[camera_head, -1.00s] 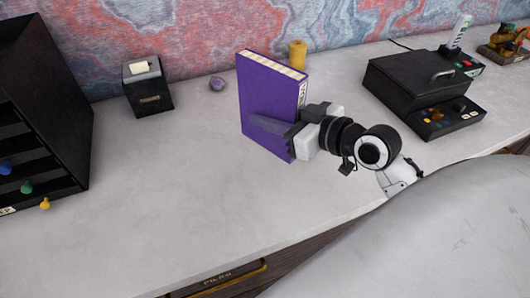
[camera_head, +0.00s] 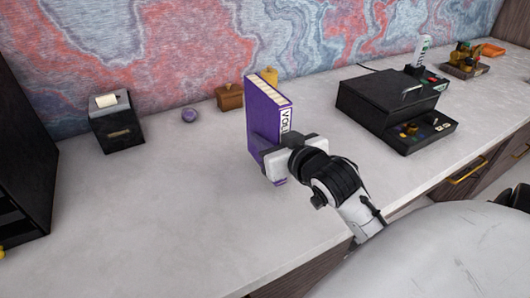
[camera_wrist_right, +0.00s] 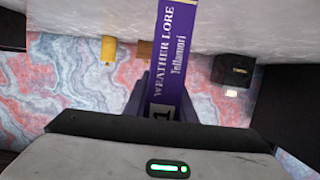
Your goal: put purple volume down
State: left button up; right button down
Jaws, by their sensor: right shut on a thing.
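The purple volume (camera_head: 263,120) is upright above the middle of the grey desk top (camera_head: 180,205) in the head view, its pale page edges up and its labelled spine to the right. My right gripper (camera_head: 270,156) is shut on it low down, from the spine side, and hides part of it. I cannot tell whether its lower edge touches the desk. In the right wrist view the spine (camera_wrist_right: 171,55) reads "WEATHER LORE" and stands between the fingers. My left gripper is not in view.
A black cash-drawer-like box (camera_head: 385,105) is at right. The desk left of the volume is clear.

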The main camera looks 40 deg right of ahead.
jog(key=shift+f+b, duration=0.35)
jog(key=shift+f, duration=1.1)
jog(key=shift+f, duration=0.1)
jog(key=c, duration=1.5)
grip_release()
jog(key=shift+f, duration=0.1)
